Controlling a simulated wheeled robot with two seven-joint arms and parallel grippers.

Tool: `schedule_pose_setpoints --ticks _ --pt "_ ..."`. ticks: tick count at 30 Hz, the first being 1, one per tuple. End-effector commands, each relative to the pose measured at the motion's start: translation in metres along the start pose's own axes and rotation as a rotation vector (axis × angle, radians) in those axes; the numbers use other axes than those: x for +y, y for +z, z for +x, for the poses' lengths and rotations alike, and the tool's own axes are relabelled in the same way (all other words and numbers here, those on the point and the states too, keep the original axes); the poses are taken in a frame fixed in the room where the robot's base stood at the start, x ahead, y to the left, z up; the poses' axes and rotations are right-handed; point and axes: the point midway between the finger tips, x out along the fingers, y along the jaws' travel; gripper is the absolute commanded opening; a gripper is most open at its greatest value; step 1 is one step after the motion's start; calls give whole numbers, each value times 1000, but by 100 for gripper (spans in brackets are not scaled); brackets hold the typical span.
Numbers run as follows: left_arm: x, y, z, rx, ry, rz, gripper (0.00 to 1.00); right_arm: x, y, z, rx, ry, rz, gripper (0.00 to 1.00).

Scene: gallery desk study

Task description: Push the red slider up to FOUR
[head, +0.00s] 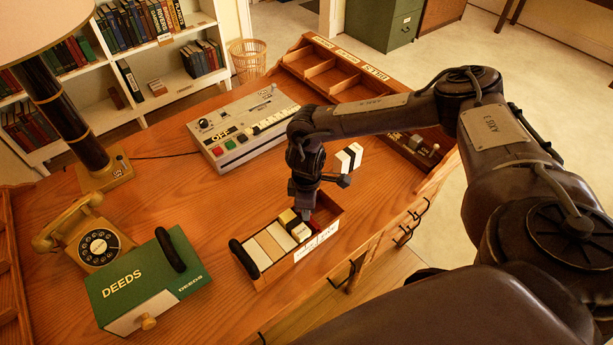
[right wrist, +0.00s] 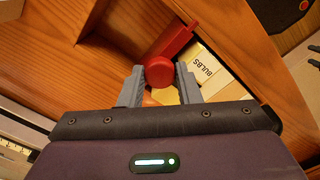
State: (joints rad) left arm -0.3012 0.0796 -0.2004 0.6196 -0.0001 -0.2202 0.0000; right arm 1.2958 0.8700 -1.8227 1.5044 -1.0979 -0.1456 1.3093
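My right gripper (head: 304,210) points down into the right end of a wooden card box (head: 262,283) on the desk. In the right wrist view, a round red knob (right wrist: 160,72) on a red bar (right wrist: 176,38) fills the gap between the fingers of the gripper (right wrist: 160,82). I cannot tell whether they press on it. In the head view the arm mostly hides this red thing. A grey console (head: 240,128) marked OFF has a row of pale keys and red and green buttons. I cannot make out a FOUR mark. My left gripper is not in view.
A carton marked BULBS (right wrist: 208,72) lies beside the red bar. A green DEEDS box (head: 150,275), a yellow telephone (head: 92,240) and a lamp (head: 85,135) stand on the left. A compartment tray (head: 335,75) lines the back right. Bare desk lies between console and card box.

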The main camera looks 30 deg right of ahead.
Motion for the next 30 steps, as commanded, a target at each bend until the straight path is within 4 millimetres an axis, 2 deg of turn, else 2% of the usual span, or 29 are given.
schedule_pose_setpoints --ticks 1,6,18,26,27,30 --pt "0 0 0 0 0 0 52 0 0 0 0 0 0 21" --pt "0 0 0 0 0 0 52 0 0 0 0 0 0 0" --pt "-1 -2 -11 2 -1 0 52 -9 -9 -1 1 -1 1 0" --pt "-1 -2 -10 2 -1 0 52 -9 -10 0 2 0 0 0" --pt "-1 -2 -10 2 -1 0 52 -9 -10 0 2 1 0 33" --pt "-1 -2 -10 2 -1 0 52 -9 -10 0 2 1 0 46"
